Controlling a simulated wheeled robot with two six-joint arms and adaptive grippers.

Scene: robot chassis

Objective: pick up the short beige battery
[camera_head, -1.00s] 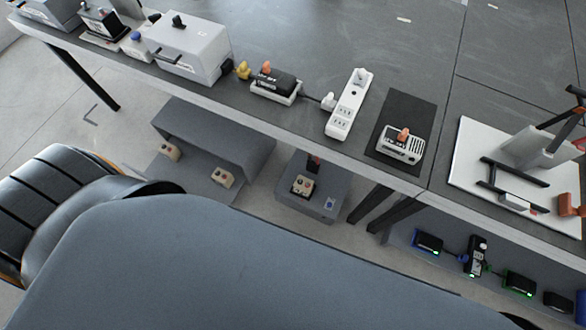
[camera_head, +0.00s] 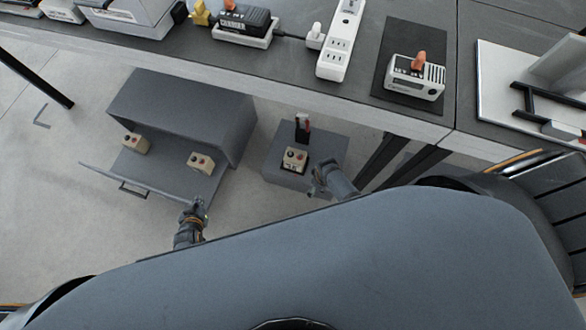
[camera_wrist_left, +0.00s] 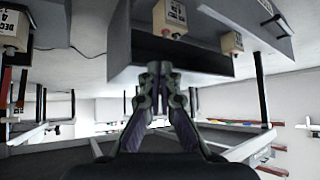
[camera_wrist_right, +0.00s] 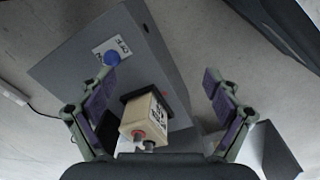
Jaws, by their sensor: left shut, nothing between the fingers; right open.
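Three beige batteries with dark and red terminals show in the head view. One battery (camera_head: 295,159) stands on a small grey box (camera_head: 278,178); the others, a left battery (camera_head: 135,143) and a right battery (camera_head: 201,161), are in an open grey drawer (camera_head: 165,186). I cannot tell which is the short one. My right gripper (camera_head: 322,180) is beside the small box. In the right wrist view, the open fingers (camera_wrist_right: 160,75) are on either side of that box's battery (camera_wrist_right: 143,118), apart from it. My left gripper (camera_head: 198,205) is shut and empty by the drawer's front edge.
Black table legs (camera_head: 380,160) stand right of the small box.

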